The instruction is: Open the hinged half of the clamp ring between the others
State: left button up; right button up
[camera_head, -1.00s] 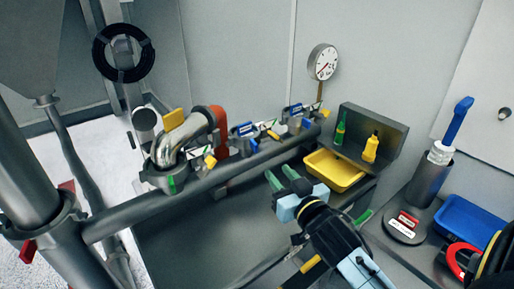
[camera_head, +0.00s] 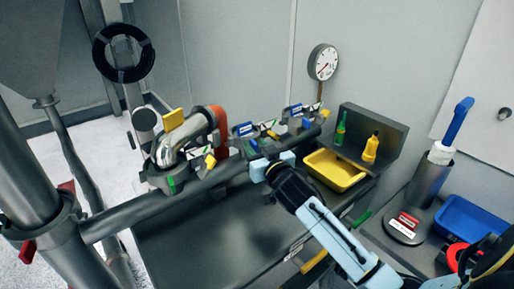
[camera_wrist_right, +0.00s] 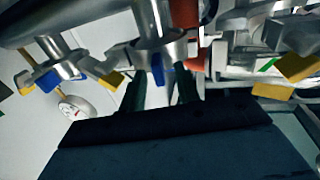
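Clamp rings sit in a row along the pipe in the head view. The left one (camera_head: 172,180) is below the bent steel pipe, and the far right one (camera_head: 297,124) is nearest the gauge. The middle clamp ring (camera_head: 247,147) has a blue tab and is partly hidden by my right gripper (camera_head: 262,157). In the right wrist view, my right gripper's two dark fingers (camera_wrist_right: 160,88) stand apart, with the blue tab (camera_wrist_right: 157,69) of the middle clamp between or just beyond them. Contact cannot be told. My left gripper is out of view.
A red pipe bend (camera_head: 218,125) rises beside the middle ring. The thick horizontal pipe (camera_head: 130,212) runs below the rings. The grey bench front (camera_head: 215,240) is clear.

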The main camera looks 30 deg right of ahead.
grip_shut()
